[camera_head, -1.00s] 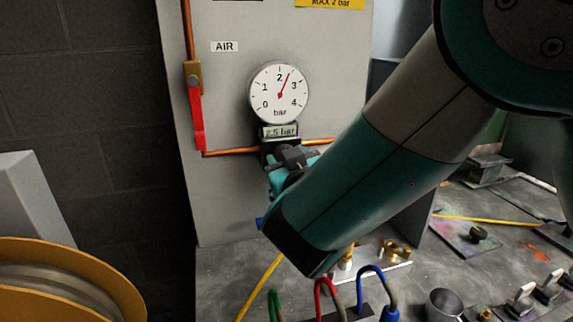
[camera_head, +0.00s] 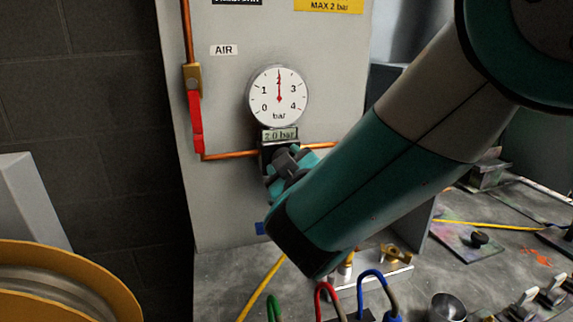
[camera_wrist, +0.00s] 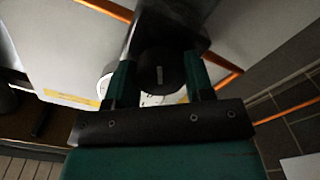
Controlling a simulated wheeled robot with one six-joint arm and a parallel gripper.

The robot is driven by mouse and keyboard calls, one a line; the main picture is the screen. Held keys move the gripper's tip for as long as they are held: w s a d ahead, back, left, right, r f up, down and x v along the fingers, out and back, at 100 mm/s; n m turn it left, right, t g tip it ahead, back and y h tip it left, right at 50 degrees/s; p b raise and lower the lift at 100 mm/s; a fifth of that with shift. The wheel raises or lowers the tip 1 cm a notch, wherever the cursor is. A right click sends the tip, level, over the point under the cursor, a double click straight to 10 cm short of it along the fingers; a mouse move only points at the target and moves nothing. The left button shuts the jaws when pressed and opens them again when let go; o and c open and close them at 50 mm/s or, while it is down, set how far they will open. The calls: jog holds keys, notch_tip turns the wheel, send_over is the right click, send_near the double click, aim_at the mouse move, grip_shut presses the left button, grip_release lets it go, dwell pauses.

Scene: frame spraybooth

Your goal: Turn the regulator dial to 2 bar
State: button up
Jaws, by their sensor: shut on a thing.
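The round white pressure gauge (camera_head: 278,96) is on the grey panel, and its red needle points straight up at 2. The small display (camera_head: 280,134) below it reads 2.0 bar. The dark regulator body (camera_wrist: 165,28) sits under the display. My gripper (camera_head: 285,163) is at the regulator, its far side partly hidden by my arm. In the wrist view, the black dial (camera_wrist: 160,72) with a pale mark lies between my two green fingers, and my gripper is shut on it.
A red lever (camera_head: 195,118) hangs on the copper pipe at left. A yellow MAX 2 bar sign (camera_head: 329,5) is above. Below stand brass fittings (camera_head: 390,253), coloured hoses (camera_head: 372,275) and a metal cup (camera_head: 446,307). A yellow drum (camera_head: 50,285) is at lower left.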

jog(key=o, duration=0.9)
jog(key=shift+o, duration=0.2)
jog(key=b+v, duration=1)
jog(key=v, duration=0.7)
jog(key=shift+s, duration=0.3)
jog(key=shift+r, duration=0.1)
